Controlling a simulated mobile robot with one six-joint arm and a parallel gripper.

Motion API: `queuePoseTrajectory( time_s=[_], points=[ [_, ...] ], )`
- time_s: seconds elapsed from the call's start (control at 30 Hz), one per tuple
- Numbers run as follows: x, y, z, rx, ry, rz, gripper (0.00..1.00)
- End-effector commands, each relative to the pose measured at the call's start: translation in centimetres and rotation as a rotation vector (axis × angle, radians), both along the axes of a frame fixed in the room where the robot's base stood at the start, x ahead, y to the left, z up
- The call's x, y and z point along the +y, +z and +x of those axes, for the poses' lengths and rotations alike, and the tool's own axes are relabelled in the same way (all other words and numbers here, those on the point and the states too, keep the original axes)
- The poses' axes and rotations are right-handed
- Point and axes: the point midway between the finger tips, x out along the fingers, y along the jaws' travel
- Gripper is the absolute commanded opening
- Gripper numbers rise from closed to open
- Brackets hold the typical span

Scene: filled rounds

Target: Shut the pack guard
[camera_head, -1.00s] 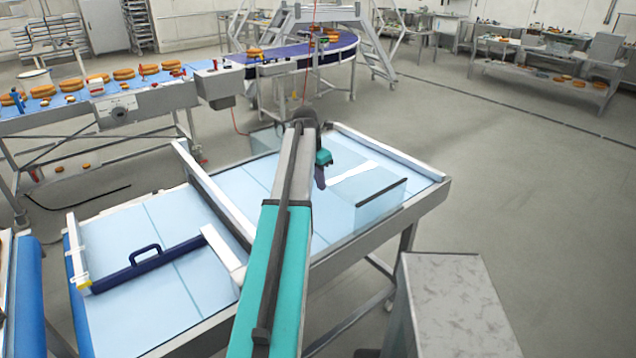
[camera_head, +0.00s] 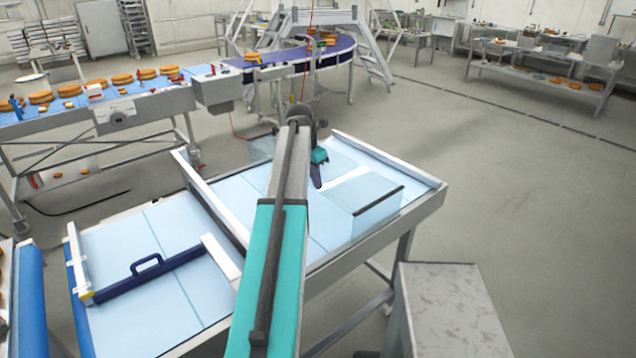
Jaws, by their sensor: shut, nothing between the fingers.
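A dark blue bar with a raised loop handle (camera_head: 147,265) lies across the pale blue table top at the left, between two white rails. It appears to be the pack guard, though I cannot be sure of its panel or how far open it is. My gripper (camera_head: 317,184) is at the end of my teal and grey arm, above the right half of the table. Its dark fingers are small and partly hidden by the wrist; they are shut and empty. It is well away from the handle. A clear box-like cover (camera_head: 368,212) with a dark top edge stands just right of it.
A long white rail (camera_head: 210,200) crosses the table between handle and gripper. A grey metal box (camera_head: 450,310) stands at the front right. A conveyor (camera_head: 150,108) carrying round goods runs behind at left. The floor at the right is clear.

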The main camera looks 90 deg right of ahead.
Motion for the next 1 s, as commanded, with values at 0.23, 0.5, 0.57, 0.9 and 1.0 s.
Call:
queuePoseTrajectory(
  time_s=[0.23, 0.5, 0.57, 0.9, 1.0],
  points=[
    [0.7, 3.0, 0.8, -0.004, 0.004, 0.003, 0.0],
    [1.2, 4.9, 1.5, -0.005, 0.009, 0.003, 0.0],
    [1.2, 5.1, 1.5, -0.005, 0.009, 0.004, 0.0],
    [1.3, 5.2, 1.8, -0.005, 0.011, 0.005, 0.0],
    [1.3, 5.2, 1.8, -0.005, 0.012, 0.005, 0.0]
  ],
)
